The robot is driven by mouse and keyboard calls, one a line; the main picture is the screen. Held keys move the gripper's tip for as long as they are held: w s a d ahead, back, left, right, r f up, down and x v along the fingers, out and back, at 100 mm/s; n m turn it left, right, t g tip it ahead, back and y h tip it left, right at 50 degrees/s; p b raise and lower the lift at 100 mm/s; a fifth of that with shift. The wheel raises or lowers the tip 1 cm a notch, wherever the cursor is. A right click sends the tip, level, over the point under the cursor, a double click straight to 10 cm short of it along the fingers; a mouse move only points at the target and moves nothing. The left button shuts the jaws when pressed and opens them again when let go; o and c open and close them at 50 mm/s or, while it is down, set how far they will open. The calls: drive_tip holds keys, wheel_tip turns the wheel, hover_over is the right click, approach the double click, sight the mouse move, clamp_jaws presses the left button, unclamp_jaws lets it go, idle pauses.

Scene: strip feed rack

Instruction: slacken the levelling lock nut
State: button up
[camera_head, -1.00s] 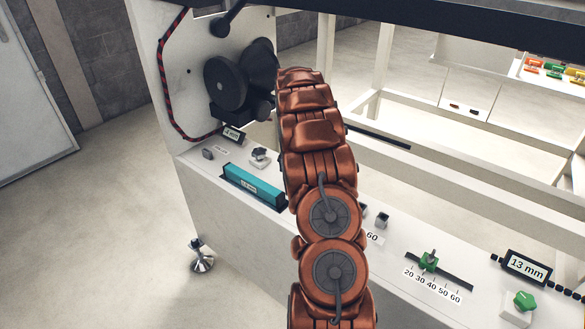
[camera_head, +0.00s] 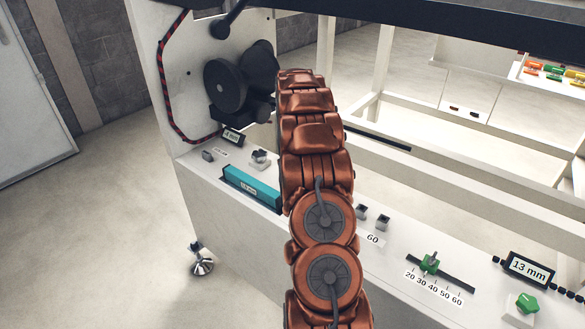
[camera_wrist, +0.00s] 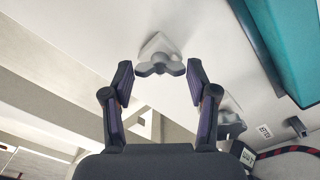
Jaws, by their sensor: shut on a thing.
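A grey lobed knob (camera_wrist: 160,66) on a pale angular base shows at the top middle of the wrist view. No readable label there names it as the levelling lock nut. My gripper (camera_wrist: 160,72) has its two purple-padded fingers on either side of the knob's lobes and is shut on it. In the head view my copper arm hides the gripper and this knob. A second dark lobed knob (camera_head: 260,157) stands on the white ledge left of my arm; it also shows in the wrist view (camera_wrist: 231,122).
A teal block (camera_head: 250,187) lies on the ledge (camera_head: 235,220), close left of my arm. Black round wheels (camera_head: 226,84) stand behind it.

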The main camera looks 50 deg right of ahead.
drive_tip(key=o, duration=1.2)
drive_tip(key=shift+c, duration=0.2)
drive_tip(key=shift+r, duration=0.1)
wheel_tip(320, 180, up, 12)
idle(0.4)
drive_tip(key=s+a+r+n+p, duration=0.15)
drive_tip(key=a+r, duration=0.25)
drive_tip(key=a, duration=0.5)
drive_tip(key=s+a+r+n+p, duration=0.1)
drive_tip(key=s+a+r+p, duration=0.2)
drive_tip(key=a, duration=0.6)
drive_tip(key=s+a+r+n+p, duration=0.1)
drive_tip(key=s+a+r, duration=0.25)
drive_tip(key=a, duration=0.55)
drive_tip(key=s+a+n+p, duration=0.1)
drive_tip(key=s+a+p, duration=0.1)
drive_tip(key=s+a, duration=0.3)
drive_tip(key=s+a+n+g+p, duration=0.1)
drive_tip(key=s+a, duration=0.4)
drive_tip(key=s, duration=0.6)
drive_tip(key=s+a+n+p, duration=0.2)
drive_tip(key=s+a, duration=0.4)
drive_tip(key=s, duration=0.3)
drive_tip(key=shift+r+g+p, duration=0.25)
drive_tip(key=shift+g+p, duration=0.15)
drive_tip(key=shift+p, duration=0.05)
